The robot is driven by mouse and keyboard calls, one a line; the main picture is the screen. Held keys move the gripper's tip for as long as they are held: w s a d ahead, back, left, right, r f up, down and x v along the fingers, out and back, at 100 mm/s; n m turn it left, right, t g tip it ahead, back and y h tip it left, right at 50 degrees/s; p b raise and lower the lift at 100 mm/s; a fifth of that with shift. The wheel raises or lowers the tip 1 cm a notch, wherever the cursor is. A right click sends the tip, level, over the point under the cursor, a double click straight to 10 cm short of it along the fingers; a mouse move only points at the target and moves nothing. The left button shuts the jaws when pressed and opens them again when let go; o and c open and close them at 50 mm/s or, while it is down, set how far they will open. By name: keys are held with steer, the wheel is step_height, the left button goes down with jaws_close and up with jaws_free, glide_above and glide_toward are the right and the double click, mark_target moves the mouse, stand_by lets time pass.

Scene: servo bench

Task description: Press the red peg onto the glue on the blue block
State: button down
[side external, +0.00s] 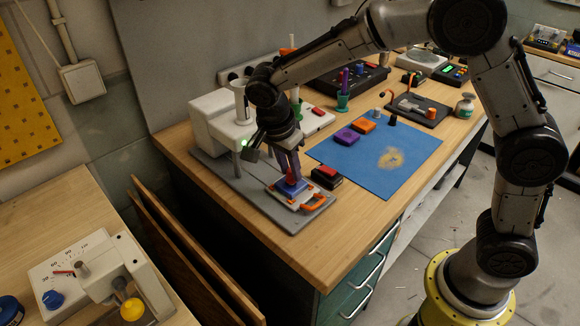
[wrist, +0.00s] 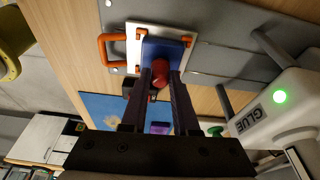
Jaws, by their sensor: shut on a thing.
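My gripper (side external: 291,178) points down over the fixture and is shut on the red peg (side external: 290,181). In the wrist view the red peg (wrist: 161,71) sits between the two dark fingers (wrist: 165,78). The blue block (side external: 283,187) lies directly below on a white plate with orange clamps (side external: 303,201); it also shows beyond the peg in the wrist view (wrist: 160,47). The peg is over or at the block's top; I cannot tell whether they touch. The glue on the block is hidden.
The white glue machine (wrist: 280,110) with a lit green light stands close beside the fixture. A black box with a red top (side external: 326,176) is just right of it. A blue mat (side external: 385,165) holds a purple block (side external: 346,136) and an orange block (side external: 363,124).

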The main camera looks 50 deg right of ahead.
steer(key=shift+s+f, duration=0.1)
steer(key=shift+f, duration=0.6)
stand_by(2.2)
steer(key=c, duration=0.6)
jaws_free()
steer(key=shift+r, duration=0.1)
steer(key=shift+r, duration=0.1)
